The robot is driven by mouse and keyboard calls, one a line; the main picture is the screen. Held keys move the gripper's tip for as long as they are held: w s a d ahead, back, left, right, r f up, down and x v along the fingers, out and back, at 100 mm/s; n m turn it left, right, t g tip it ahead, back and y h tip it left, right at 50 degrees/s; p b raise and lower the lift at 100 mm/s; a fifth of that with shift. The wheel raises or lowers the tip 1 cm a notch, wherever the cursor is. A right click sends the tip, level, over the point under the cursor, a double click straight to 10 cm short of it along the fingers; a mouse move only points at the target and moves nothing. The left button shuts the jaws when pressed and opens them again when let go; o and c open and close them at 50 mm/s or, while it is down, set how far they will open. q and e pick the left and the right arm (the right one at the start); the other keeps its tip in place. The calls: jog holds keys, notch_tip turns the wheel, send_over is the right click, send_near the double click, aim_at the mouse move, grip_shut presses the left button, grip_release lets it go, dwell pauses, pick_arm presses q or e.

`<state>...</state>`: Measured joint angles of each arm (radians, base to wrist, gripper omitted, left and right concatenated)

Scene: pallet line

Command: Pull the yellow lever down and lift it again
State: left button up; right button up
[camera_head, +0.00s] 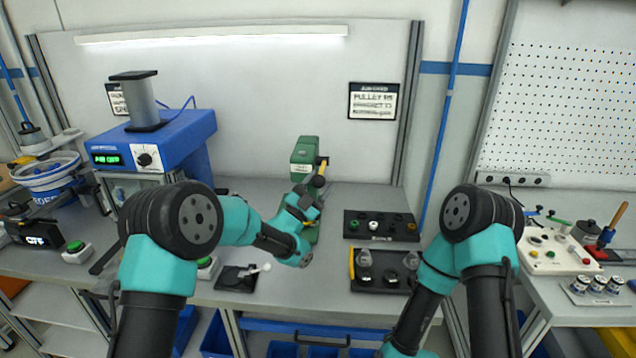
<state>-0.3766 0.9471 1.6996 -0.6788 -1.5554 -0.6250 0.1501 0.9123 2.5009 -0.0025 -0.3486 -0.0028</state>
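The yellow lever (323,167) is on the right side of a green press (305,157) at the back middle of the bench. It slants, with its upper end at the press and a dark knob (318,181) at its lower end. My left gripper (309,196) is in front of the press, right at the knob. The gripper hides part of the press's lower body. It is too small and dark to tell whether its fingers are apart or closed on the knob. My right arm bends down at the right, and its gripper is out of the frame.
A black tray with coloured parts (381,237) and a tray with a yellow edge (352,264) lie right of the press. A small black plate with a white-knobbed lever (236,279) lies at the front. A blue device (180,137) stands at the left.

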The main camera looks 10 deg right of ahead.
pick_arm(q)
jog(key=shift+o, duration=1.1)
jog(key=shift+r, duration=0.1)
jog(key=v, duration=1.7)
jog(key=shift+a, duration=0.15)
jog(key=shift+s, duration=0.1)
